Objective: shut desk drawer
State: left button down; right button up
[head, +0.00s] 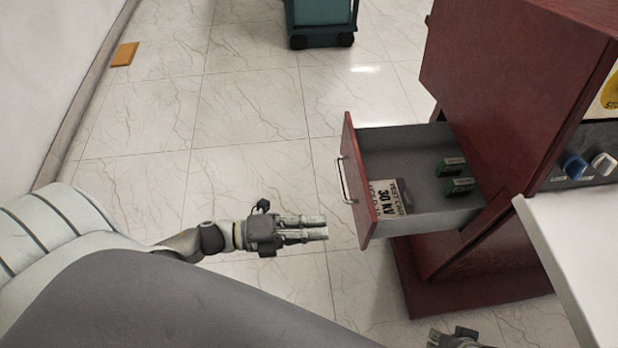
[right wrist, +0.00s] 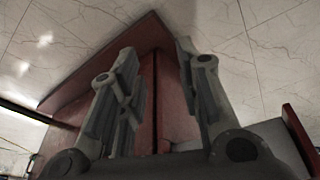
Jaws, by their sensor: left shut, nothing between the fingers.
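The desk drawer (head: 430,147) is pulled out from the dark red desk (head: 500,75) in the head view. Its red front panel (head: 361,200) faces left and carries a metal handle (head: 346,181). My left gripper (head: 324,229) is shut and empty, pointing right, just left of the drawer front and apart from it in the picture. My right gripper is mostly cut off at the bottom edge of the head view. In the right wrist view its fingers (right wrist: 157,52) stand apart, with dark red wood behind them and nothing visibly held.
The drawer holds a labelled "30 KV" item (head: 385,197) and two small green boxes (head: 455,176). A white tabletop (head: 575,240) with blue and white knobs behind it is at right. A green wheeled cart (head: 320,18) stands at the back. The tiled floor left is largely clear.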

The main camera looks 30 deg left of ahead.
aim_at(371, 222)
pick_arm(q)
jog(key=x, duration=0.9)
jog(key=shift+w, duration=0.15)
jog(key=shift+d, duration=0.15)
pick_arm(e)
jog(key=shift+v, duration=0.85)
jog(key=shift+w+r, duration=0.1)
jog(key=shift+w, duration=0.05)
